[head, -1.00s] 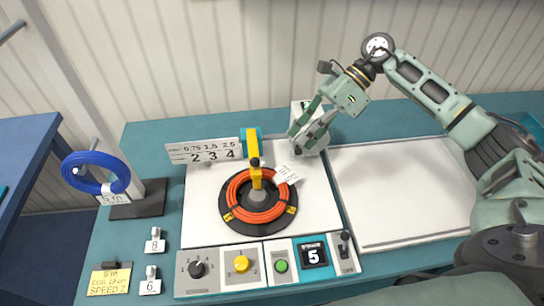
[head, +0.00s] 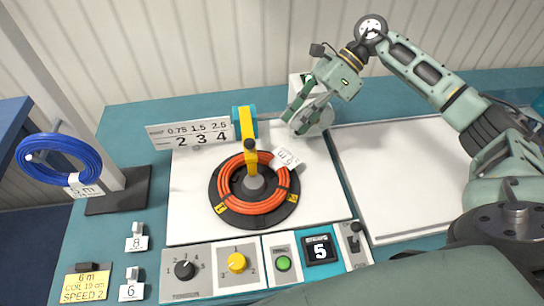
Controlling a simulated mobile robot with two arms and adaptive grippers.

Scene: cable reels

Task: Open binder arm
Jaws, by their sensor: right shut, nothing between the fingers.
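The binder arm (head: 247,124) is yellow with a black knob on it. It rises from a teal block at the back of the white work plate and reaches forward over the reel. An orange cable coil (head: 229,193) lies around the hub of the black reel (head: 218,209), with a white tag on its back right edge. The arm's front end is down over the hub. My right gripper (head: 297,122) is shut and empty, behind and right of the reel, apart from the binder arm. My left gripper is out of view.
A white box-like device (head: 324,117) stands by my right gripper; contact is unclear. A number sign (head: 190,135) stands left of the binder arm. A control panel (head: 206,271) with knobs, a green button and a "5" display lines the front. A blue coil (head: 48,180) hangs at left.

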